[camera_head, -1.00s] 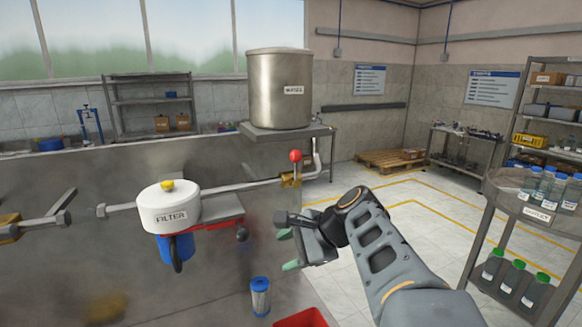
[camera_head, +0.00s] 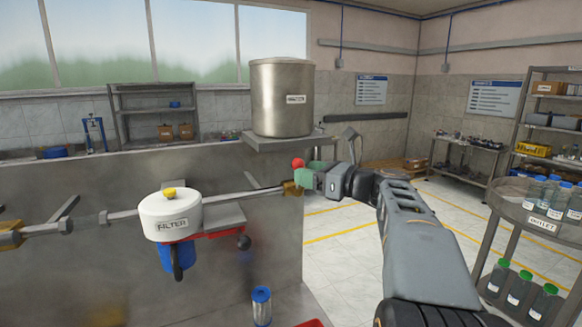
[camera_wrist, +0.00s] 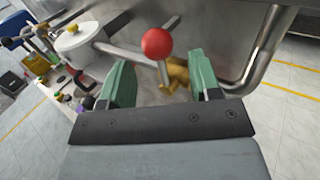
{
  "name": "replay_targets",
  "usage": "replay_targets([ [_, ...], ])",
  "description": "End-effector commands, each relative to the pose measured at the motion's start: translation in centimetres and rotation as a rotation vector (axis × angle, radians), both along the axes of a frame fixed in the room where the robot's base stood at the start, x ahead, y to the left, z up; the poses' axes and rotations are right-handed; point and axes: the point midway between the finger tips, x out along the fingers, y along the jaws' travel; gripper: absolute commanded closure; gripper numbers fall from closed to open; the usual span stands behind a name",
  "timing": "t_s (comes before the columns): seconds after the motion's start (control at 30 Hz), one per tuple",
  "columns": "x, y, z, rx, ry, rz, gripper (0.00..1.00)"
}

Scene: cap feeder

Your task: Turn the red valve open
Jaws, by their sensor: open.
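The red valve is a red ball knob (camera_head: 298,163) on a thin lever that rises from a brass body (camera_head: 291,188) on the steel pipe. In the wrist view the red knob (camera_wrist: 157,43) and its metal lever stand between the two green fingers, with the brass body (camera_wrist: 174,75) just beyond. My gripper (camera_head: 309,175) is open, at the valve's right side in the head view. In the wrist view my gripper (camera_wrist: 152,82) has its fingers spread to either side of the lever. I cannot tell whether a finger touches it.
A white filter housing (camera_head: 170,215) sits on the pipe to the left. A steel tank (camera_head: 281,95) stands on a shelf behind the valve. A bottle cart (camera_head: 535,205) is at the right. A blue-and-white cartridge (camera_head: 262,306) stands below.

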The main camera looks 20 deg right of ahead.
Motion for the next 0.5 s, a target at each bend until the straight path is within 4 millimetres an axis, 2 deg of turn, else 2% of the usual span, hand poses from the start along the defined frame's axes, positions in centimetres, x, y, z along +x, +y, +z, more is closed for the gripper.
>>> replay_targets([
  [0.2,2.7,1.8,0.1,0.002,0.001,0.003,0.43],
  [0.5,4.2,2.8,0.0,-0.001,-0.001,0.001,0.43],
])
